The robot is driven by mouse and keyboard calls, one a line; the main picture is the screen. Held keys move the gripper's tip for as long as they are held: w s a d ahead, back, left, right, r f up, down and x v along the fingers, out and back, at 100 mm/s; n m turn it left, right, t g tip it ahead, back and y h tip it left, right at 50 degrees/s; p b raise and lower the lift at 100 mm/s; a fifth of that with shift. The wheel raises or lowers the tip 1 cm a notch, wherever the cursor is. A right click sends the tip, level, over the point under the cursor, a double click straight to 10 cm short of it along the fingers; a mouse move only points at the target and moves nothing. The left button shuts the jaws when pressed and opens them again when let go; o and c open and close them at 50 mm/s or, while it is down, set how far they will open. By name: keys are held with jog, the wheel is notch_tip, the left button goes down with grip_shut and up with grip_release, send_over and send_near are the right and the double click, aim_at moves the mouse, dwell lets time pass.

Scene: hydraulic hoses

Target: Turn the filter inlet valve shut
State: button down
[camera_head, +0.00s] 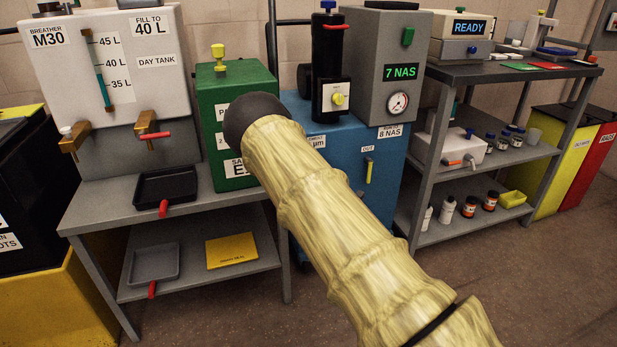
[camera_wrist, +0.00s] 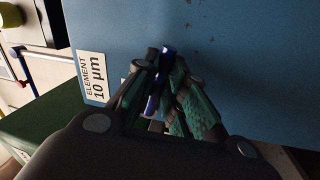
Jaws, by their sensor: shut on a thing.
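In the wrist view my gripper (camera_wrist: 165,78) is shut on a narrow dark-blue handle (camera_wrist: 154,102), which stands up between the fingertips. The handle is in front of a blue panel (camera_wrist: 240,55), just right of a label (camera_wrist: 93,78) reading "ELEMENT 10 µm". In the head view the blue filter unit (camera_head: 389,165) stands in the middle, partly behind my sleeved arm. My gripper and the blue handle are hidden there. A yellow outlet lever (camera_head: 368,172) hangs vertical under the "OUT" label.
A green box (camera_head: 205,100) stands close left of the filter unit. The day tank (camera_head: 160,62), with two taps and a black tray (camera_head: 165,188), is further left. A grey shelf rack (camera_head: 480,75) with bottles stands on the right. Floor is clear at the lower right.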

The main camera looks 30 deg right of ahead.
jog(key=shift+r+n+y, duration=0.2)
jog(key=shift+n, duration=0.45)
jog(key=shift+r+n+y, duration=0.2)
jog(key=shift+n, duration=0.45)
jog(key=shift+p, duration=0.3)
jog(key=c, duration=1.5)
grip_release()
jog(key=v, duration=1.2)
jog(key=shift+d+f, duration=0.15)
